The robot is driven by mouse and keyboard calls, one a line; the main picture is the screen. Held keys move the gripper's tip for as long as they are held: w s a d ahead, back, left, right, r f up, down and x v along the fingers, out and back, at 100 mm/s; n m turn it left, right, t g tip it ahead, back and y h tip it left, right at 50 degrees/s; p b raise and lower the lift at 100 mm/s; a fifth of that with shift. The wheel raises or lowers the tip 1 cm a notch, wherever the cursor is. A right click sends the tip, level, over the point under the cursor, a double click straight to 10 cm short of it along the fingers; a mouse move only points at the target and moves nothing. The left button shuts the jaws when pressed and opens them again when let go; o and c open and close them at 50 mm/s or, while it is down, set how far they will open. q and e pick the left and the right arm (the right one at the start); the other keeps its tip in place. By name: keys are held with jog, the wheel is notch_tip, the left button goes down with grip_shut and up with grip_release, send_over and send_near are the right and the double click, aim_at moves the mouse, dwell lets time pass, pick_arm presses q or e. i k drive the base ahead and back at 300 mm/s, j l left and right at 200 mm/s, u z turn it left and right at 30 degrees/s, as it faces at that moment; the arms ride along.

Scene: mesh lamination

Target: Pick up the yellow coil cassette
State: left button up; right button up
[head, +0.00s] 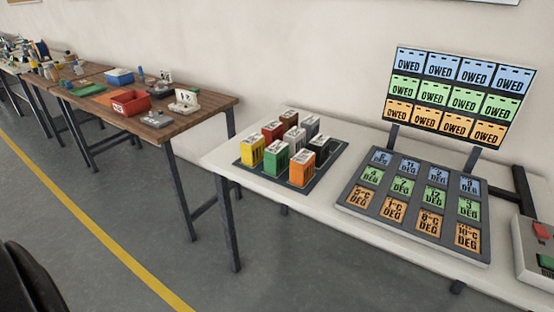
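The yellow coil cassette (251,151) stands upright at the front left of a dark tray (333,160) on the white table. It is a small block with a pale marked top. A green cassette (275,158) stands close to its right and a red cassette (272,133) stands behind it. Neither of my grippers shows in the head view, so nothing is seen touching the yellow cassette.
An orange cassette (302,168) and several others share the tray. To its right are a sloped label panel (410,206), an upright label board (457,95) and a button box (535,250). A cluttered wooden table (210,104) stands left. The white table (300,207) is bare in front of the tray.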

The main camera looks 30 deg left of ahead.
aim_at(252, 147)
jog(key=u, duration=1.25)
